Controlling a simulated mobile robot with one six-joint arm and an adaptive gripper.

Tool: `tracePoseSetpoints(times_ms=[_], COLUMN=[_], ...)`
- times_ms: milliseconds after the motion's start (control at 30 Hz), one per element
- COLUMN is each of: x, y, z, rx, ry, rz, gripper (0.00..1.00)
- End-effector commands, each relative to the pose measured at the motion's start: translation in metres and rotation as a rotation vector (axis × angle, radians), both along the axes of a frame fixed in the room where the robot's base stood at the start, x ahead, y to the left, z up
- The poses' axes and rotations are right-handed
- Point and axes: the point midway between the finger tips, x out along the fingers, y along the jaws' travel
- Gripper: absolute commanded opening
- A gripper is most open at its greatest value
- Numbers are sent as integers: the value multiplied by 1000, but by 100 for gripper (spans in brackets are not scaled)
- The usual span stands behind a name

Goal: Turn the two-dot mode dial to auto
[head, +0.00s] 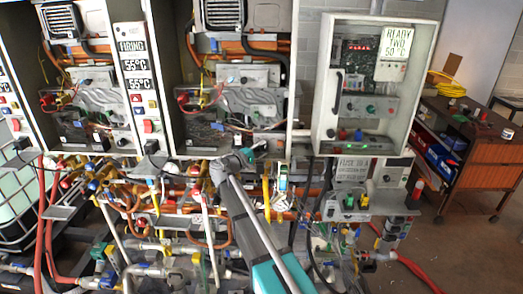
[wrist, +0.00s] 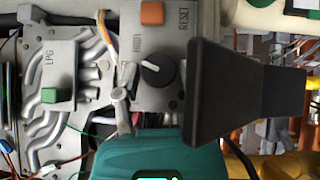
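In the wrist view a round black dial (wrist: 155,71) with a white pointer sits on a grey panel (wrist: 176,42). The pointer tilts to the upper left in the picture. My gripper (head: 244,156) is in front of the lower part of the middle heater in the head view.
Pipes and valves (head: 150,200) crowd below the heaters. An open right-hand cabinet (head: 425,60) shows READY TWO 50 °C. A wooden cart (head: 480,160) stands at right.

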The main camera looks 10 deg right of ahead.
Motion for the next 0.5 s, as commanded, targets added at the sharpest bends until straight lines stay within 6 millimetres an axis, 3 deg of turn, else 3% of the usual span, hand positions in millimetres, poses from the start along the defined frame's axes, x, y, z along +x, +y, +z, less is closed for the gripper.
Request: tracePoseSetpoints(times_ms=[500], x=[0], y=[0], z=[1], rx=[7], ry=[-3], rz=[2], gripper=[59])
